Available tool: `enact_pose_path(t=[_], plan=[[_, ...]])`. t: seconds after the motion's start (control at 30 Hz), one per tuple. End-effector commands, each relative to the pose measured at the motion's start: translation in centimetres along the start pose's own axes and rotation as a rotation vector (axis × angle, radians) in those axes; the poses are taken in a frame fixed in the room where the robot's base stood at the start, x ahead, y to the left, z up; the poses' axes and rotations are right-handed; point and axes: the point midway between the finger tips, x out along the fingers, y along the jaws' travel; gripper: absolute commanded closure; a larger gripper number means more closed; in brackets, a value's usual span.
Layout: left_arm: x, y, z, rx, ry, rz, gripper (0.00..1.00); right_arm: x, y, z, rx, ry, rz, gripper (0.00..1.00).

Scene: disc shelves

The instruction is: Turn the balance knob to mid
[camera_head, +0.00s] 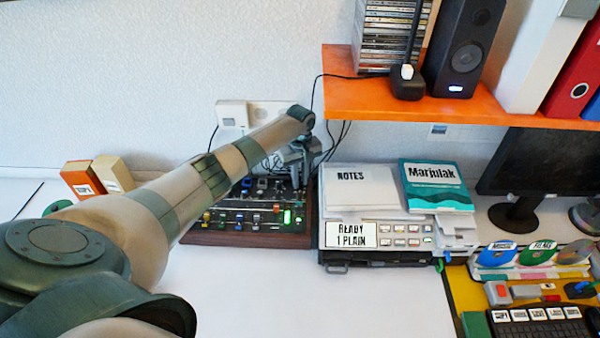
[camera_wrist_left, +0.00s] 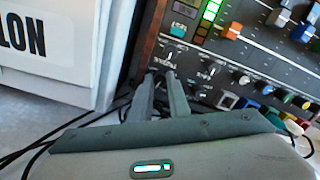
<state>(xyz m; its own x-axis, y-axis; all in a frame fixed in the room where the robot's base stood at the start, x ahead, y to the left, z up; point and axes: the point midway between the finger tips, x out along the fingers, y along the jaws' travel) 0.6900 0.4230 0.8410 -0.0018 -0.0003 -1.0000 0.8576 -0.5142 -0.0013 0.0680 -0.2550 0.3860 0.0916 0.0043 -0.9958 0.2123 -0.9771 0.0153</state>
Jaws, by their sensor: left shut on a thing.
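The mixer (camera_head: 245,240) is a dark panel with wooden sides, coloured slider caps, small knobs and green level lights (camera_wrist_left: 209,12). It stands against the wall, partly hidden by my left arm. My left gripper (camera_head: 300,180) reaches down over its right back part. In the left wrist view my left gripper (camera_wrist_left: 160,78) has its two fingers close together at the panel's edge, shut on a small knob. The fingers hide most of that knob, so its pointer and label cannot be read. My right gripper is not in view.
A grey printer (camera_head: 375,252) with notes and a teal book (camera_head: 436,186) stands close to the mixer's right. An orange shelf (camera_head: 400,108) hangs above it. Cables run behind the gripper. The white desk in front (camera_head: 310,300) is clear.

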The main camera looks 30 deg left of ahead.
Motion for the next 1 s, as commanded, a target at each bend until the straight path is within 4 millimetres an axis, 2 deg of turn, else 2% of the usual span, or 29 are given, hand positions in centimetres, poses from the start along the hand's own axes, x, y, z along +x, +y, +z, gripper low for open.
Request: enact_pose_path(t=[0.1, 0.57, 0.6, 0.67, 1.0], plan=[[-0.18, -0.02, -0.01, -0.039, -0.001, 0.0, 1.0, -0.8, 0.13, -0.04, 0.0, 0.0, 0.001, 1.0], [0.0, 0.01, -0.07, -0.062, 0.001, 0.001, 1.0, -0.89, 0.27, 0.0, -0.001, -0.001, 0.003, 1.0], [0.0, 0.01, -0.07, -0.061, 0.001, 0.001, 0.77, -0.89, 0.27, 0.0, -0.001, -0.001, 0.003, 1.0], [0.0, 0.0, -0.07, -0.061, 0.001, 0.0, 0.65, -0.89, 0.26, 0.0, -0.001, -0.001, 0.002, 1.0], [-0.1, 0.18, -0.07, -0.06, 0.002, 0.005, 0.65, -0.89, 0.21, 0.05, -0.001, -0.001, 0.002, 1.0]])
